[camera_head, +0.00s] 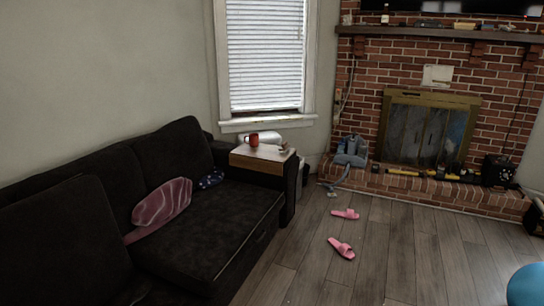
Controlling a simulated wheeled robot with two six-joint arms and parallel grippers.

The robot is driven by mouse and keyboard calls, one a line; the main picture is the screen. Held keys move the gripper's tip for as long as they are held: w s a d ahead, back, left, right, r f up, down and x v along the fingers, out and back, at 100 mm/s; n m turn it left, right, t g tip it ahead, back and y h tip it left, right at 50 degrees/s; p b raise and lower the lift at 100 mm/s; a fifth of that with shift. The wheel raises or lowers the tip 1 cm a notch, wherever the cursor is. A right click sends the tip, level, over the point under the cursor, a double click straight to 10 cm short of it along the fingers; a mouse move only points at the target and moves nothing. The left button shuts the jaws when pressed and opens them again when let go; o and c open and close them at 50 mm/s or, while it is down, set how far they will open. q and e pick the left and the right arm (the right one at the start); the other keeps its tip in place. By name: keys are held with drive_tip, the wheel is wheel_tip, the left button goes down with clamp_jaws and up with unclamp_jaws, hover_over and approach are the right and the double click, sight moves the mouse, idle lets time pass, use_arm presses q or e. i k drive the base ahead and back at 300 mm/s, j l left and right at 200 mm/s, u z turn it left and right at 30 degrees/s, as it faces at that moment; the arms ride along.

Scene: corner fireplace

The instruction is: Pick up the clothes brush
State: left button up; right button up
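I cannot single out the clothes brush with certainty. Several small things lie on the brick mantel's dark shelf (440,34), among them a tan block-like object (465,25) and a dark flat one (428,23); they are too small to identify. A small pale object (286,148) lies on the wooden tray table (262,154) at the sofa arm, beside a red mug (254,139). It is too small to identify too. Neither of my grippers is in view.
A dark sofa (210,225) with a pink cushion (162,203) fills the left. Pink slippers (341,248) lie on the wood floor. Yellow-handled tools (404,172) and a blue-grey device (351,152) are at the brick hearth. A blue ball (526,286) is at lower right. Mid-floor is mostly clear.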

sight(284, 147)
drive_tip(key=i+l+z, duration=0.3)
drive_tip(key=i, duration=0.65)
drive_tip(key=i+l+z, duration=0.15)
drive_tip(key=i+z, duration=0.15)
drive_tip(key=i, duration=0.65)
